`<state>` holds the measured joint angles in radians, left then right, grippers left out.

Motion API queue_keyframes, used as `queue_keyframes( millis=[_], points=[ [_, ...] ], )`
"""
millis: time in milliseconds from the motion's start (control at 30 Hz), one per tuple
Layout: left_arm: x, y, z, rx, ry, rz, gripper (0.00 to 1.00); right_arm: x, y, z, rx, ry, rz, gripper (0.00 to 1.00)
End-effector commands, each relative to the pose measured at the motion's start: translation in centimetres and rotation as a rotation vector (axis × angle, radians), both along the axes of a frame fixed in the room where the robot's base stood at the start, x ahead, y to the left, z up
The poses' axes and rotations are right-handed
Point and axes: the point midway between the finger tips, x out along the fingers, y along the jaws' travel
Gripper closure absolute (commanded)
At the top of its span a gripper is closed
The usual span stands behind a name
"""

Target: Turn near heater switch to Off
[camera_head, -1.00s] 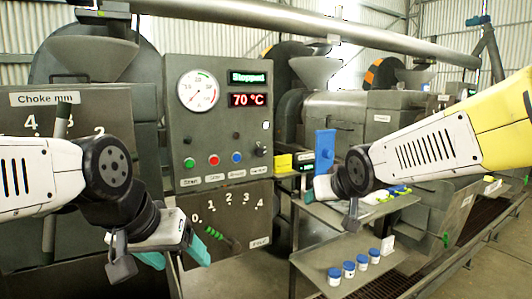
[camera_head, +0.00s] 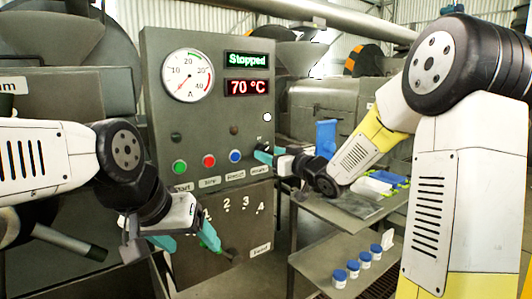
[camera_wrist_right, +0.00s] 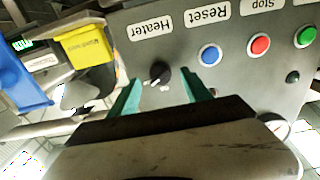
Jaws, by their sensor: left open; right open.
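The heater switch (camera_wrist_right: 159,72) is a black knob beside the "Heater" label (camera_wrist_right: 151,29) in the right wrist view, which shows the panel upside down. My right gripper (camera_wrist_right: 162,92) is open, its teal fingers on either side of the knob in that view; I cannot tell whether they touch it. In the head view my right gripper (camera_head: 265,154) is at the panel's right edge and mostly covers the switch. The grey control panel (camera_head: 210,115) reads "Stopped" and 70 °C. My left gripper (camera_head: 186,240) is open in front of the lower numbered scale.
Green (camera_head: 180,167), red (camera_head: 209,161) and blue (camera_head: 235,156) buttons sit left of the switch. A blue upright object (camera_head: 326,138) stands right of the panel. A shelf (camera_head: 325,275) with several blue-capped jars is at lower right. A yellow box (camera_wrist_right: 85,48) is beside the panel.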

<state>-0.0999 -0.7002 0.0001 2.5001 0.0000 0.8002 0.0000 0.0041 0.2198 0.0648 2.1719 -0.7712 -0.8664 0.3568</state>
Motion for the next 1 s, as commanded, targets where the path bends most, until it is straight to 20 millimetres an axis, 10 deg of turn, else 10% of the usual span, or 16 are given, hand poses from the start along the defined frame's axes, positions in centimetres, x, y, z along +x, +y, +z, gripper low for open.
queue_keyframes(
  millis=[533,800,1000],
  points=[
    [0.0,0.0,0.0,0.000,0.000,0.000,0.28,2.3,1.7,0.0,0.000,0.000,-0.001,0.43],
    [0.0,0.0,0.0,0.000,0.000,0.000,0.28,2.3,1.7,0.0,0.000,0.000,-0.001,0.96],
    [0.0,0.0,0.0,0.000,0.000,0.000,0.28,2.3,1.7,0.0,-0.006,-0.004,-0.001,1.00]
  ],
)
